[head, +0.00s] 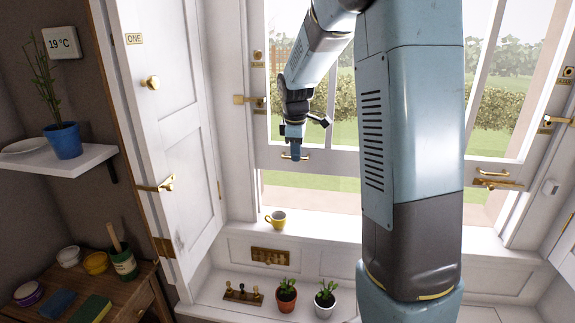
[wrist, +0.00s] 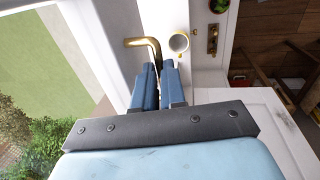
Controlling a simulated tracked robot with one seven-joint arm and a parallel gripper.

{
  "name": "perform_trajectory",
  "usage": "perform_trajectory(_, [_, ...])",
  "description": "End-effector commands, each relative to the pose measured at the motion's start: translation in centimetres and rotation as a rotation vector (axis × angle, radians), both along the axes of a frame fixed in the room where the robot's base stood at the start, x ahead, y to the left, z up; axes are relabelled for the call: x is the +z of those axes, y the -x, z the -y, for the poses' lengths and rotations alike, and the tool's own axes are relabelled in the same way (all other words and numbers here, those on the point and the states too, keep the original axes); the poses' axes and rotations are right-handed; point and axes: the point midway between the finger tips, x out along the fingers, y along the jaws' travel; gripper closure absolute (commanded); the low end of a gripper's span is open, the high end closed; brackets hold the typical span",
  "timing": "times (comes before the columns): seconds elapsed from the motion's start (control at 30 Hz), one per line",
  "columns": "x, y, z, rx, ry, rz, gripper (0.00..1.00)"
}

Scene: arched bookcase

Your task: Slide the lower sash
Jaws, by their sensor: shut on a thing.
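The lower sash (head: 330,162) is a white window frame with its bottom rail well above the sill, leaving an open gap beneath. A brass lift handle (head: 285,157) is on the left of that rail, and a second brass handle (head: 492,172) is on the right. My gripper (head: 296,156) is at the left handle. In the wrist view my gripper (wrist: 160,68) has its blue fingers shut on the brass handle (wrist: 141,42), whose bent end shows beyond the fingertips. My arm hides the middle of the sash.
A yellow cup (head: 276,220) stands on the white sill below my gripper. Potted plants (head: 286,296) and a peg rack (head: 243,294) are on the ledge lower down. A white door (head: 168,120) stands at the left. Brass catches (head: 251,100) are on the window's left side.

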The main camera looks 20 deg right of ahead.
Motion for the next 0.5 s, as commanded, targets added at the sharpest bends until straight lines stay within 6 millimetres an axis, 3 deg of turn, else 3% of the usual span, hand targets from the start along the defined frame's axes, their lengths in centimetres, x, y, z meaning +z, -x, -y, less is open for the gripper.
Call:
perform_trajectory(0.1, [0.74,-0.06,0.90,-0.013,0.001,0.007,1.00])
perform_trajectory(0.43, [0.80,-0.03,0.99,-0.017,0.001,0.006,1.00])
perform_trajectory(0.47, [0.79,-0.02,1.00,-0.017,0.001,0.006,0.87])
perform_trajectory(0.5, [0.78,-0.01,1.00,-0.017,0.000,0.005,0.83])
